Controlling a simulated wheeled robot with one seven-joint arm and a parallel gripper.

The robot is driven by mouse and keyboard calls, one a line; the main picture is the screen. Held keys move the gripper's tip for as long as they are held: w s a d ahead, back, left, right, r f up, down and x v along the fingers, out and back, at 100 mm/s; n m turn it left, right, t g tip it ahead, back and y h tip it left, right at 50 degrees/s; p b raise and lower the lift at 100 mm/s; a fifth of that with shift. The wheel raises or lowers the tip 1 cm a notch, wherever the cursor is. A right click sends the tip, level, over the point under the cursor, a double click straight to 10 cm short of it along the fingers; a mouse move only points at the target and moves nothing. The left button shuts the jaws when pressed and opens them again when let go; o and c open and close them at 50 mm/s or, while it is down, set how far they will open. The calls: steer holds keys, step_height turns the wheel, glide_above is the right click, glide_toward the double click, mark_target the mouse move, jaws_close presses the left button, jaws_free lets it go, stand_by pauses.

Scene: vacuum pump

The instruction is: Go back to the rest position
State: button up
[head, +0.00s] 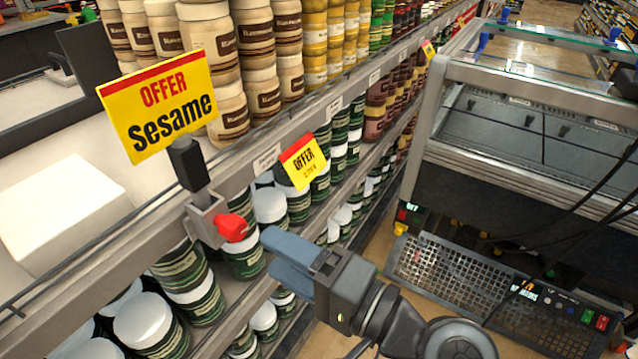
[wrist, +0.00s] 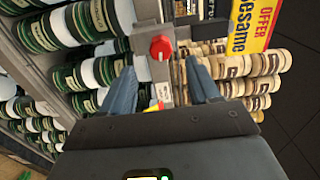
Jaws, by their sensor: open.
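My gripper (head: 283,255) reaches toward the shelf from the lower right in the head view. In the wrist view its two blue-grey fingers (wrist: 163,82) stand apart with nothing between them. A red knob (head: 232,227) on a grey metal bracket (head: 205,222) is fixed to the shelf edge, just left of my fingertips and apart from them. The red knob also shows in the wrist view (wrist: 161,47), beyond the gap between the fingers.
A yellow "OFFER Sesame" sign (head: 160,105) stands above the bracket. A smaller offer tag (head: 303,160) hangs on the shelf edge. Jars with white lids (head: 143,322) fill the lower shelf, and brown-labelled jars (head: 212,50) the upper. A metal-framed machine (head: 520,110) stands at right, with floor between.

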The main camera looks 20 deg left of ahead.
steer(key=s+d+f+m+t+h, duration=0.1)
steer(key=s+d+f+t+h, duration=0.35)
steer(key=d+f, duration=0.4)
steer(key=s+d+f+m+t+h, duration=0.2)
steer(key=s+d+f+t+h, duration=0.25)
steer(key=d, duration=0.75)
steer(key=s+d+r+n+h, duration=0.3)
steer(key=s+d, duration=0.3)
steer(key=s, duration=0.2)
steer(key=s+d+r+n+h, duration=0.3)
steer(key=s+d+r+h, duration=0.2)
steer(key=s+d, duration=0.2)
steer(key=shift+s+r+t, duration=0.25)
steer(key=shift+s+t, duration=0.15)
steer(key=shift+s, duration=0.75)
